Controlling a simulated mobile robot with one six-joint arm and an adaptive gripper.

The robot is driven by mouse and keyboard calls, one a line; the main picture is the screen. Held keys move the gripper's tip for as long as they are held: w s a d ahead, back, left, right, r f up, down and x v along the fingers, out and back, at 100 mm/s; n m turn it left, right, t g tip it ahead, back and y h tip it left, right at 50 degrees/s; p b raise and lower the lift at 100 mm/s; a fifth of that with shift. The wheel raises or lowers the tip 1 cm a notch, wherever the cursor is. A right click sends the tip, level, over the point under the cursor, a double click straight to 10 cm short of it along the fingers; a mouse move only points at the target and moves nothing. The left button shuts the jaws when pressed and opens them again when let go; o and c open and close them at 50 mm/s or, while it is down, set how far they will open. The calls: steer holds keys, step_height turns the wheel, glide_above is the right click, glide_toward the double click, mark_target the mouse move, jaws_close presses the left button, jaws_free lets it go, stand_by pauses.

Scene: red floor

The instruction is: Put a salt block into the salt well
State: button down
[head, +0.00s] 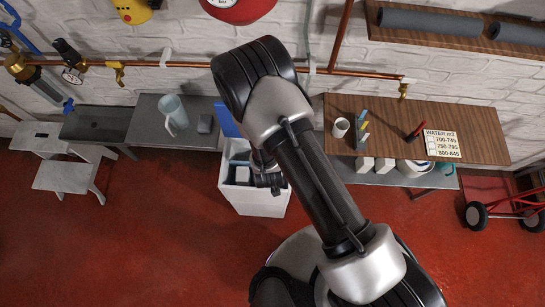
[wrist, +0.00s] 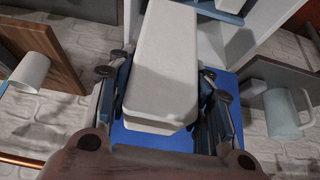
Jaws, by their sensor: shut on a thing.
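My gripper (wrist: 164,85) is shut on a white salt block (wrist: 167,40), with one finger on each side of it in the wrist view. In the head view my gripper (head: 268,181) is over the right part of an open white cabinet (head: 258,206). The block cannot be made out there. The cabinet's open top, holding the salt well, is partly covered by my arm. In the wrist view the cabinet (wrist: 270,20) lies behind and right of the block. I cannot tell whether the block is inside the well. Two more white blocks (head: 365,164) (head: 385,164) sit on the lower shelf.
The cabinet's blue lid (head: 227,120) stands open at its back. A grey bench (head: 150,132) with a pitcher (head: 173,111) is on the left. A wooden table (head: 460,112) with a white mug (head: 341,127) is on the right. Red floor in front is clear.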

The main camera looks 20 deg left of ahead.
step_height(320, 180, down, 24)
steer(key=b, duration=2)
steer(key=shift+r+b, duration=0.15)
steer(key=shift+b, duration=0.15)
stand_by(2.4)
steer(key=shift+s+d, duration=0.1)
stand_by(0.6)
steer(key=c, duration=0.7)
jaws_free()
